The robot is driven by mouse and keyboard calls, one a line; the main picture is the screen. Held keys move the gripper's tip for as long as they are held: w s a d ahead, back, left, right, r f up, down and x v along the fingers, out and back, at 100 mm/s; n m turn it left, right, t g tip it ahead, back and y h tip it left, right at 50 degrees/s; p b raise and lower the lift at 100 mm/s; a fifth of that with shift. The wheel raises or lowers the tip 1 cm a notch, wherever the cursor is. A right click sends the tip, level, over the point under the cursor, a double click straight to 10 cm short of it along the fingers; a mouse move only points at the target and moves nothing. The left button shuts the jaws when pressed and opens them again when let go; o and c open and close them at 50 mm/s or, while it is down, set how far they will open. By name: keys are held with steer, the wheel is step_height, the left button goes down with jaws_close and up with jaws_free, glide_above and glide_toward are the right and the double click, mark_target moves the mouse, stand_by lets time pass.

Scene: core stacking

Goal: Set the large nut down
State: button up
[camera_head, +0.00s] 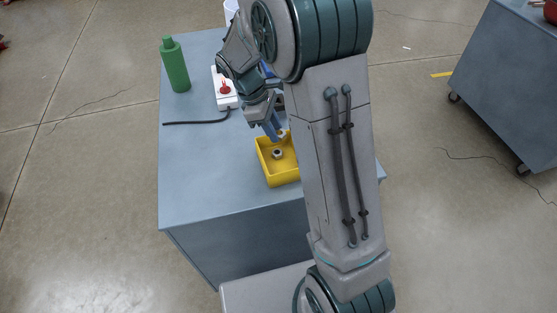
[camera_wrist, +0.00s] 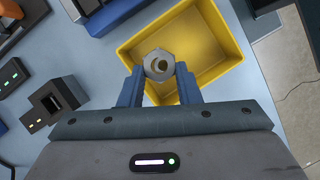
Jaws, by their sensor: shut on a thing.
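My gripper (camera_wrist: 160,72) is shut on the large nut (camera_wrist: 151,74), a grey metal hexagon held between the two blue fingertips. In the wrist view the nut shows in front of the yellow tray (camera_wrist: 215,38). In the head view my gripper (camera_head: 274,131) is at the far side of the tray (camera_head: 283,179), with a nut (camera_head: 283,133) at its fingertips. The exact height of the held nut above the tray floor is unclear.
The tray stands on a blue-grey table (camera_head: 200,185). A green bottle (camera_head: 175,66) stands at the back left. A white box with a red button (camera_head: 225,90) and a black cable lies behind the tray. Dark devices (camera_wrist: 52,102) show left in the wrist view. The table's front left is clear.

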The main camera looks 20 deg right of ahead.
glide_above(278, 171)
step_height(278, 171, down, 4)
steer(key=shift+r+p, duration=0.25)
steer(key=shift+p, duration=0.1)
steer(key=shift+f+p, duration=0.3)
steer(key=shift+f, duration=1.75)
steer(key=shift+f, duration=0.2)
steer(key=o, duration=0.7)
steer(key=shift+r, duration=0.1)
